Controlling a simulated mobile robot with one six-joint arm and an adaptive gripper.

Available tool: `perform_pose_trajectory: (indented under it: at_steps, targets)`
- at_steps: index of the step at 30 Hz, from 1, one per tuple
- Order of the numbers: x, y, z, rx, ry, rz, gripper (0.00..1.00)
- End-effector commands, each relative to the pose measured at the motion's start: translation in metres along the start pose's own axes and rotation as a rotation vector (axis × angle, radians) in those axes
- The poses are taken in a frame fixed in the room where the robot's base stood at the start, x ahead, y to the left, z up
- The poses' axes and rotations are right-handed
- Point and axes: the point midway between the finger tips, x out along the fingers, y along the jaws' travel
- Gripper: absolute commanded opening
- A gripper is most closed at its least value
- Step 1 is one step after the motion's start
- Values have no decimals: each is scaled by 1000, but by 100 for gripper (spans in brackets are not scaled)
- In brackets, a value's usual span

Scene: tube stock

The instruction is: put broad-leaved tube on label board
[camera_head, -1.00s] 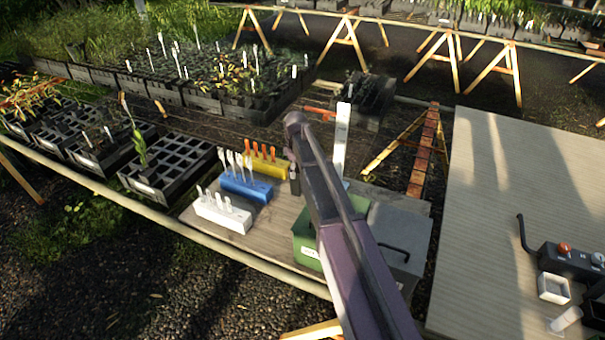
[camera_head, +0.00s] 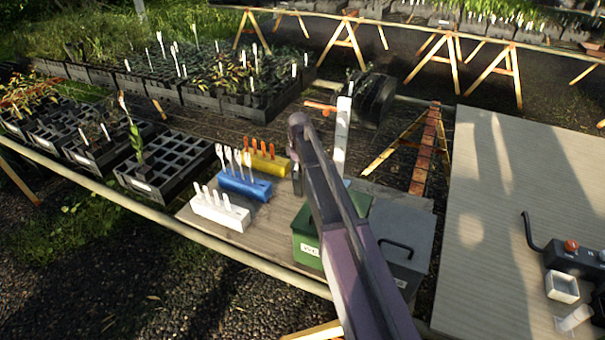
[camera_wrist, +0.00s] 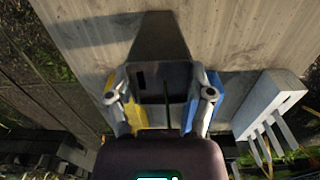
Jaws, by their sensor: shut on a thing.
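A broad-leaved plant (camera_head: 136,140) stands upright in the near black cell tray (camera_head: 160,185) at the left of the head view. The wooden board (camera_head: 262,228) carries a white block (camera_head: 220,212), a blue block (camera_head: 245,186) and a yellow block (camera_head: 268,165), each with upright labels. My gripper (camera_wrist: 163,98) is over this board and is mostly behind my arm in the head view. In the wrist view it is shut on a dark grey box-like thing (camera_wrist: 160,78), whose full form I cannot tell. The yellow and blue blocks show on either side of it.
A green box (camera_head: 306,240) and a grey lidded box (camera_head: 405,243) stand at the board's right end. A bench (camera_head: 520,170) at right holds a black control box (camera_head: 575,258) and a white cup (camera_head: 562,286). More plant trays fill the back left.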

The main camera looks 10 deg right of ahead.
Motion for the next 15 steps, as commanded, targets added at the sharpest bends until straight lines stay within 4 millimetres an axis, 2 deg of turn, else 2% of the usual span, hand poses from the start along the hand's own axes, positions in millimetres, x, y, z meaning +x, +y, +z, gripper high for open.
perform_pose_trajectory:
  at_steps: [14,15]
  targets:
    - [4,0,0,0,0,0,12]
    - [4,0,0,0,0,0,75]
